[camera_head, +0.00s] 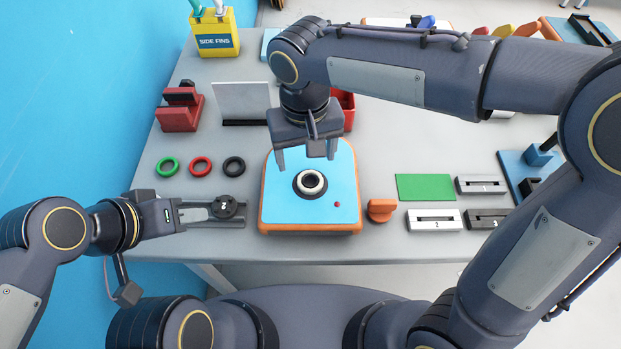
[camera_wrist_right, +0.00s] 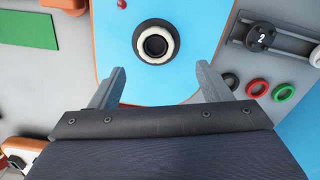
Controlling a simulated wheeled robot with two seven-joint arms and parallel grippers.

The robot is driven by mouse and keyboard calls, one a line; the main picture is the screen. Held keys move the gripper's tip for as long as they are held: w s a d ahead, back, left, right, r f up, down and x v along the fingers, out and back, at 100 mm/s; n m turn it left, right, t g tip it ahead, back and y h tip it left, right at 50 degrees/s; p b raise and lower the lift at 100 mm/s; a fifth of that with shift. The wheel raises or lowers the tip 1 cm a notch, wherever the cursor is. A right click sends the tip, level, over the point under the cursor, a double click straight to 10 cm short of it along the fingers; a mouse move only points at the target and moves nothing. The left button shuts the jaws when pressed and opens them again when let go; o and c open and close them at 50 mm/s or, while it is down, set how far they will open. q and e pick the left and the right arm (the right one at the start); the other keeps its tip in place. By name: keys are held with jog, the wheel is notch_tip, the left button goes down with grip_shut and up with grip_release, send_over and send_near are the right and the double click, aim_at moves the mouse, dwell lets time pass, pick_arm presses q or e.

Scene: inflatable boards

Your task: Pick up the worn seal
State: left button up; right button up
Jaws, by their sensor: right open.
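A cream ring (camera_head: 310,193), which looks like the worn seal, sits in a black round fitting in the blue, orange-edged board (camera_head: 277,205). The ring also shows in the right wrist view (camera_wrist_right: 140,46), with a dark centre. My right gripper (camera_head: 306,157) is open and empty above the board, on the far side of the ring. In the right wrist view its two fingertips (camera_wrist_right: 160,72) are apart, and the ring lies beyond them. My left gripper (camera_head: 178,215) is at the near-left table edge, at a grey rail with a black disc (camera_head: 225,207). Its fingertips are not clear.
Green (camera_head: 167,167), red (camera_head: 201,166) and black (camera_head: 234,166) rings lie left of the board. An orange knob (camera_head: 381,210), a green plate (camera_head: 425,187) and grey slotted blocks lie to the right. A red box (camera_head: 347,108) stands behind my right gripper.

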aim_at(310, 184)
jog(key=f, duration=0.6)
jog(key=shift+s+d, duration=0.3)
jog(key=shift+d, duration=0.05)
jog(key=shift+c, duration=0.4)
jog(key=c, duration=1)
